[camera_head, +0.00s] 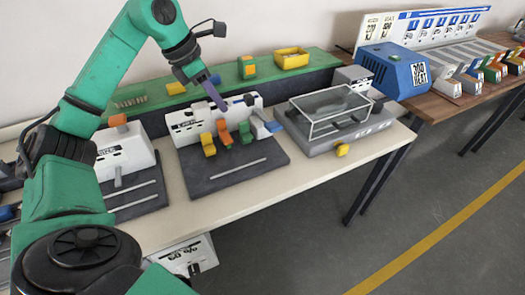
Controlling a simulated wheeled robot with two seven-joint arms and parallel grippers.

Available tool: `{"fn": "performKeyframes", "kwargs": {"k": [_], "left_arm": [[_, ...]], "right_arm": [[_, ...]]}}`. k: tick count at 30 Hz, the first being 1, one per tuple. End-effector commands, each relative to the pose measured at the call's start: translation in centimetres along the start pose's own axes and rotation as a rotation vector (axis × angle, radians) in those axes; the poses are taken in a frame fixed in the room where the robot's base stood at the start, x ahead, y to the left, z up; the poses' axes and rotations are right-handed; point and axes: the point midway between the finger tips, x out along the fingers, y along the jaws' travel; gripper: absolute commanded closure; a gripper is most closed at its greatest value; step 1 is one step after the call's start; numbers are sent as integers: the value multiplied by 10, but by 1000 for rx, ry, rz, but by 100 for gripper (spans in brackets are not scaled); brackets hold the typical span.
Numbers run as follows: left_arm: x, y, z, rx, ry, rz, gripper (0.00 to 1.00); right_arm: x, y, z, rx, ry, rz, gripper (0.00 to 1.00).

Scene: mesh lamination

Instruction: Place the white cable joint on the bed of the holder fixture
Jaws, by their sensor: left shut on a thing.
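I cannot pick out the white cable joint for sure. The middle fixture has a dark base plate (205,188), a white housing (186,125) and yellow and orange clamps (225,133) in front. I cannot tell from this view which fixture is the holder, or see its bed clearly. My right gripper is not in view.
A fixture with a clear cover (335,105) stands to the right. Another white fixture (122,150) stands to the left. A blue box (392,72) is on the wooden table. The white table's front strip (270,195) is clear.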

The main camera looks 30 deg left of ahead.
Motion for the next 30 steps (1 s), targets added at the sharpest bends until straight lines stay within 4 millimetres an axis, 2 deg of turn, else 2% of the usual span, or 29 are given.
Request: {"fn": "performKeyframes", "kwargs": {"k": [2, 5, 15, 18, 27, 30], "left_arm": [[-1, -1, 4, -1, -1, 1, 100], [16, -1, -3, -3, 5, 1, 100], [122, -2, -48, -3, 10, 0, 100], [142, -2, -56, -2, 7, 0, 100], [183, -2, -72, -2, 2, 0, 100], [184, -2, -72, -1, -1, 1, 100]], "right_arm": [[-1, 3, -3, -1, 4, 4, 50], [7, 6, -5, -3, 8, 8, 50], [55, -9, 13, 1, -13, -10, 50], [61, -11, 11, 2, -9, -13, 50], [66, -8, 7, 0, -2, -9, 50], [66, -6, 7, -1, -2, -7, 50]]}}
